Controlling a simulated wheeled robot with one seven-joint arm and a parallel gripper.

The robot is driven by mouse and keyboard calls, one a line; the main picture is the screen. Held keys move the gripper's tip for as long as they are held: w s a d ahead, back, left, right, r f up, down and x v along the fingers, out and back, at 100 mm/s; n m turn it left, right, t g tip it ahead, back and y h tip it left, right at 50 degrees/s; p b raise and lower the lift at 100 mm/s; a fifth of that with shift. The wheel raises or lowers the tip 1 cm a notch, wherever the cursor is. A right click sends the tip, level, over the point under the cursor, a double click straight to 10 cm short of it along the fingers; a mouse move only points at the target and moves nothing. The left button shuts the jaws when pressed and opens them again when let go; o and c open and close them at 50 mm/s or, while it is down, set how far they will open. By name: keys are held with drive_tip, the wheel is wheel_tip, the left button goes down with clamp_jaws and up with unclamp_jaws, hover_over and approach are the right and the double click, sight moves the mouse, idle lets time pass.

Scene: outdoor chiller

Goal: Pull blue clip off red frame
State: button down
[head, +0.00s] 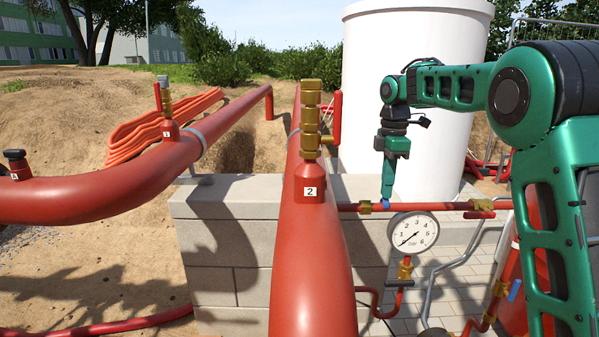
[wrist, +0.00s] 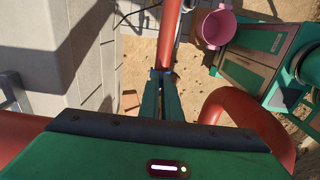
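A small blue piece, probably the clip (head: 386,203), sits on a thin red pipe (head: 420,206) just right of a brass fitting. I see no separate red frame, only red piping. My gripper (head: 387,196) points straight down, with its fingertips at the blue piece. In the wrist view my gripper's two green fingers (wrist: 161,78) reach the end of a red pipe (wrist: 168,40). Dark blue (wrist: 154,74) shows at the fingertips. The fingers hide most of the clip, and I cannot tell whether they grip it.
A round pressure gauge (head: 413,232) hangs just below the thin pipe. A thick red pipe (head: 312,260) with a brass valve (head: 310,105) stands to the left. A white tank (head: 410,40) is behind. A grey block wall (head: 230,255) is below. A pink bucket (wrist: 216,28) shows in the wrist view.

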drive_tip(key=shift+r, duration=0.35)
drive_tip(key=shift+r, duration=2.5)
idle(1.2)
